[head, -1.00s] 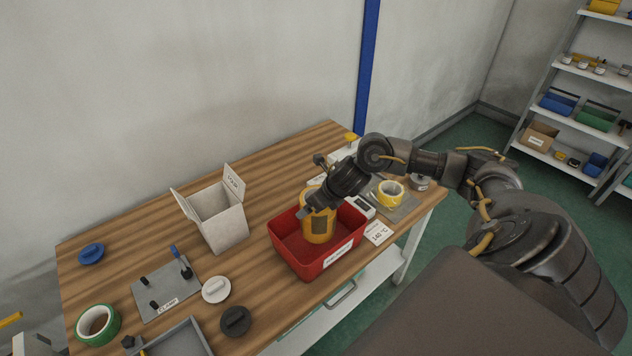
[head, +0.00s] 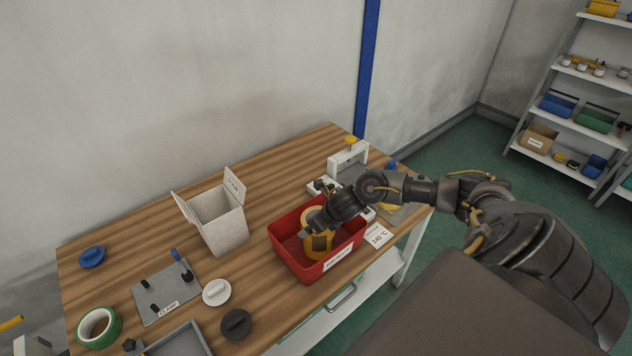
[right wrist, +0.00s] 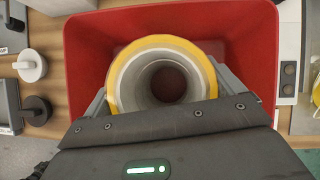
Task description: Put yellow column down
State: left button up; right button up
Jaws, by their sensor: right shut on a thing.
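The yellow column (head: 318,246) is a hollow yellow cylinder. It is in the red bin (head: 290,262), in the right part of it. In the right wrist view the column (right wrist: 213,75) shows from above as a yellow ring around a grey tube, inside the red walls of the bin (right wrist: 85,50). My right gripper (head: 314,232) reaches down into the bin and is shut on the column, one finger on each side. Whether the column touches the bin's floor is hidden. My left gripper is not in view.
A white open box (head: 225,232) stands left of the bin. A white press-like device (head: 347,155) stands behind the arm. A white lid (head: 216,292), a dark lid (head: 236,323), a clamp plate (head: 166,292) and green tape (head: 98,327) lie at the left.

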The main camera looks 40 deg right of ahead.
jog(key=o, duration=1.5)
jog(key=shift+f, duration=0.1)
jog(key=v, duration=1.2)
jog(key=shift+b, duration=0.4)
